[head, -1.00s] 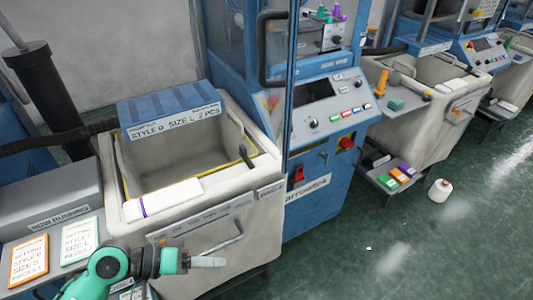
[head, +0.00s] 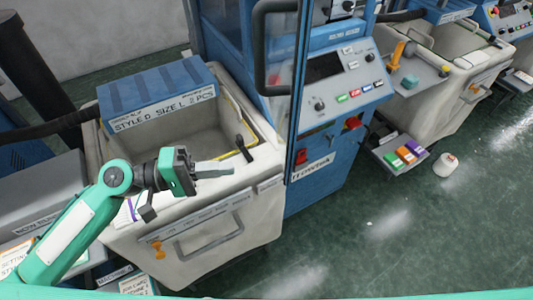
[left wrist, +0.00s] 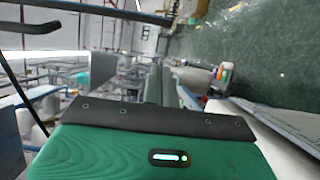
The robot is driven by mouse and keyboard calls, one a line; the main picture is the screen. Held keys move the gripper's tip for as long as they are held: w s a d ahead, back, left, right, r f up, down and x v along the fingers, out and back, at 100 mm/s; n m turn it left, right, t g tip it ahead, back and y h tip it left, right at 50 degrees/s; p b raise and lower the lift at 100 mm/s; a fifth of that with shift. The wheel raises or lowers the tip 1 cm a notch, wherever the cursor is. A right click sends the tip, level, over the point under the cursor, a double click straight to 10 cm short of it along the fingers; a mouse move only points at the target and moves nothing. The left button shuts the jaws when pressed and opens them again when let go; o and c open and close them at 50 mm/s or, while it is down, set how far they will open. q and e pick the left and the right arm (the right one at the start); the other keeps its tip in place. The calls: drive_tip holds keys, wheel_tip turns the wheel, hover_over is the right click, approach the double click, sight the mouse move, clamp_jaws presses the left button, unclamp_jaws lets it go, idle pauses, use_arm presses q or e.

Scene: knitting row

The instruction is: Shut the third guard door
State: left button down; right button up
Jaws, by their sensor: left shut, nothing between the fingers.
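A clear guard door (head: 301,95) with a narrow blue edge stands swung out from the nearest blue knitting machine, seen at a steep angle in the head view. Its black bar handle (head: 262,48) is near the top of the picture. I cannot tell from a number which door in the row this is. My left gripper (head: 228,172) is shut and empty, over the front rim of the grey bin, left of and lower in the picture than the door handle. It appears apart from the door. My right gripper is out of view.
The control panel (head: 345,80) is right of the door. A white yarn cone (head: 446,165) stands on the open green floor (head: 400,235).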

sight(283, 163)
use_arm(q)
drive_tip(key=d+p, duration=0.1)
drive_tip(key=d, duration=0.1)
drive_tip(key=d+p, duration=0.2)
drive_tip(key=d, duration=0.1)
drive_tip(key=w+d+p, duration=0.1)
drive_tip(key=d, duration=0.2)
drive_tip(key=shift+w+d+r, duration=0.1)
drive_tip(key=shift+d+r, duration=0.1)
drive_tip(key=shift+d+f+p, duration=0.2)
drive_tip(key=shift+d+p, duration=0.2)
drive_tip(key=shift+w, duration=0.1)
